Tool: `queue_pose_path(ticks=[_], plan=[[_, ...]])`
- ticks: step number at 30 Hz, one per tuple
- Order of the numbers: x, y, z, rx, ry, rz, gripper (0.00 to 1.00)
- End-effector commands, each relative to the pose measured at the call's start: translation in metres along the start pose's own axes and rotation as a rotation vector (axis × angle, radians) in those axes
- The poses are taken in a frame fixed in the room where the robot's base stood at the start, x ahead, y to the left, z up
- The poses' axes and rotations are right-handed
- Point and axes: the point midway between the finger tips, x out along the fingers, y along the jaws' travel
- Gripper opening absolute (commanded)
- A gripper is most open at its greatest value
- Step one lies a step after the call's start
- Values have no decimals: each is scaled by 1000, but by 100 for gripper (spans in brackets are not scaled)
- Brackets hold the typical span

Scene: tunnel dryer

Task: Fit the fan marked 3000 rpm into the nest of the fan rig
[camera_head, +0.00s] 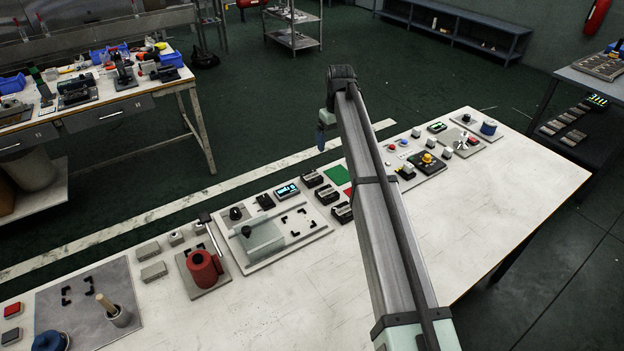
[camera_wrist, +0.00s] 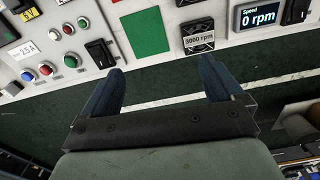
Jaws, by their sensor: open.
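The fan marked 3000 rpm (camera_wrist: 198,38) is a small dark square with a pale label, lying on the table. It seems to be the rearmost of the dark fans in the head view (camera_head: 312,178). My gripper (camera_wrist: 162,88) is open and empty, with the fan beyond its right finger in the wrist view. In the head view its blue fingers (camera_head: 322,138) show past the table's far edge. The fan rig (camera_head: 318,232) is a pale plate with black corner marks, likely the nest (camera_head: 295,221), with nothing between them. A clear block (camera_head: 262,237) stands beside the marks.
The speed display (camera_wrist: 262,15) reads 0 rpm. A green pad (camera_wrist: 146,32) lies beside the marked fan. Two more dark fans (camera_head: 327,194) (camera_head: 342,212) lie nearby. A button panel (camera_head: 428,160) is to the right, a red cylinder (camera_head: 205,268) to the left. The table front (camera_head: 330,300) is clear.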

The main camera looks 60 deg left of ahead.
Motion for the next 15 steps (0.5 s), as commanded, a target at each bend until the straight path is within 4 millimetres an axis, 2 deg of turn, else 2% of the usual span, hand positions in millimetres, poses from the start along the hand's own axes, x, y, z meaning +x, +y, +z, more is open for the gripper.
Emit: queue_pose_path(ticks=[1,3,6,11,15], plan=[[-3,-20,-9,-25,-8,0,94],[-5,-40,-16,-48,-17,0,94],[-7,-59,-22,-70,-26,-1,94],[-5,-69,-25,-82,-32,-2,94],[8,-69,-24,-82,-32,-2,94]])
